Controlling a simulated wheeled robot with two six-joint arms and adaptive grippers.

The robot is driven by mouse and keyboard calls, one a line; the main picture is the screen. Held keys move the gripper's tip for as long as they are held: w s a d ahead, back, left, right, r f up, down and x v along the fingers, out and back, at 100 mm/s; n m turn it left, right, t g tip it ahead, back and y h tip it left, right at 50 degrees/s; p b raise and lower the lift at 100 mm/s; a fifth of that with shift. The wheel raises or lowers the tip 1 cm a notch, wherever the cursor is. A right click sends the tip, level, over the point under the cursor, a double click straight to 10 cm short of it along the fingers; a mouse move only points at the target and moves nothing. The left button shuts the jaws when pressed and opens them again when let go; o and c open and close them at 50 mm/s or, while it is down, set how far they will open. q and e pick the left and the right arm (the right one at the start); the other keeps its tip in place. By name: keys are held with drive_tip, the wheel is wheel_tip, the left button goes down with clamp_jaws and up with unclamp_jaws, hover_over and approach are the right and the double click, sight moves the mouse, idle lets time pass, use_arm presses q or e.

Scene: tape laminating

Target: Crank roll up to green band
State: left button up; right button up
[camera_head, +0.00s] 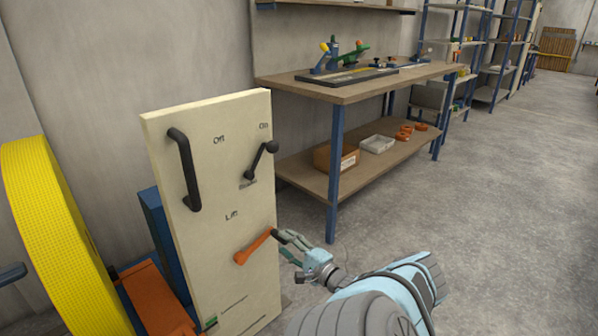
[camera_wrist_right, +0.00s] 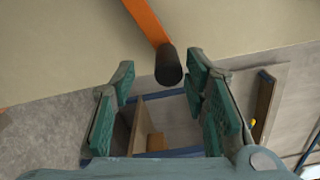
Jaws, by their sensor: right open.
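The large yellow roll (camera_head: 45,240) stands upright at the left edge, partly cut off. To its right is the cream panel (camera_head: 215,180) with an orange crank (camera_head: 252,247) below the word "Lift". The crank arm points up and right to a black knob. My right gripper (camera_head: 289,246) is open at the knob. In the right wrist view the black knob (camera_wrist_right: 168,66) shows between the spread green fingers (camera_wrist_right: 158,98), near their tips; I cannot tell whether they touch it. A small green mark (camera_head: 210,322) shows low on the panel. My left gripper is not in view.
The panel also has a black bar handle (camera_head: 185,170) and a black On/Off lever (camera_head: 260,160). An orange part (camera_head: 155,298) lies beside the roll. A workbench (camera_head: 350,90) with a lower shelf stands behind. The floor at right is clear.

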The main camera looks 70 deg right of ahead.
drive_tip(key=v, duration=0.9)
drive_tip(key=shift+s+a, duration=0.15)
drive_tip(key=shift+s, duration=0.15)
